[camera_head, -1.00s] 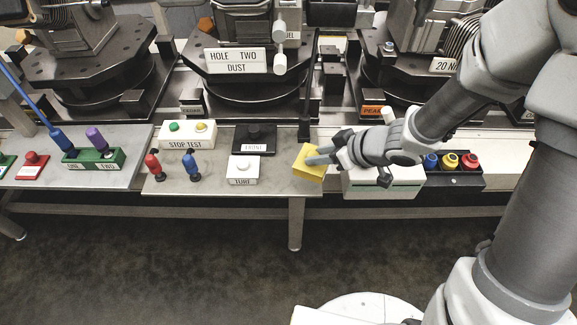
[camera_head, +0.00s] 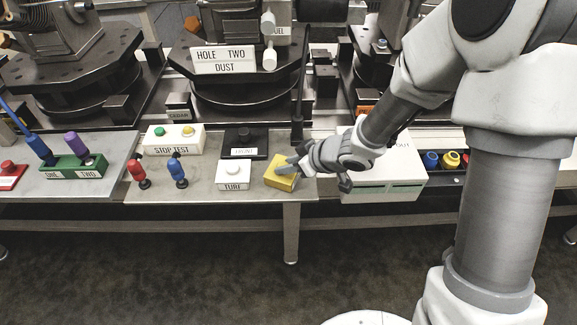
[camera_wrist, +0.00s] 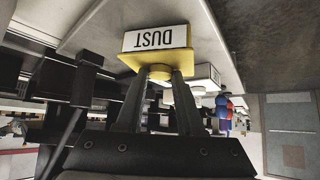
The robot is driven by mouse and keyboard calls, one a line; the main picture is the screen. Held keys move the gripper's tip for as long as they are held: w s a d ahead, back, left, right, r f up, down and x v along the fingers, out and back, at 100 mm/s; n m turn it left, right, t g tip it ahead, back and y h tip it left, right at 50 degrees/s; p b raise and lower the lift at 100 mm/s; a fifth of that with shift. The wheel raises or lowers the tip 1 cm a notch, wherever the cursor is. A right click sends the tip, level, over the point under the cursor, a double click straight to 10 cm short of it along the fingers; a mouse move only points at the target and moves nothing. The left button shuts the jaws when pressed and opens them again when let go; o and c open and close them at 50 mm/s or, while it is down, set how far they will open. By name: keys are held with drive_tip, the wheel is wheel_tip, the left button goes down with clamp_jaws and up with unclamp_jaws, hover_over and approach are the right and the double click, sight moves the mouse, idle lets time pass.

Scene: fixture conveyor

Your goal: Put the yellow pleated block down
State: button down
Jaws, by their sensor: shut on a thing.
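In the wrist view the yellow block (camera_wrist: 147,61) shows a white plate reading DUST, upside down, and a round yellow knob; I make out no pleats. My gripper (camera_head: 289,167) reaches in from the right, and its two dark fingers (camera_wrist: 161,77) are shut on the knob. The block is very low over the tabletop or touching it; I cannot tell which. Its underside is hidden.
The grey table (camera_head: 205,189) holds a black box (camera_head: 243,142), a white STOP TEST box (camera_head: 174,139), and red (camera_head: 138,172) and blue (camera_head: 178,172) handles. A white box (camera_head: 385,165) stands right of the gap beside the table. Bare tabletop lies along the front edge.

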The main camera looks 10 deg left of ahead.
drive_tip(key=c, duration=0.5)
unclamp_jaws()
drive_tip(key=shift+f, duration=0.1)
drive_tip(key=shift+d+r, duration=0.15)
drive_tip(key=shift+r, duration=0.25)
drive_tip(key=shift+p+v, duration=3)
drive_tip(key=shift+v, duration=2.8)
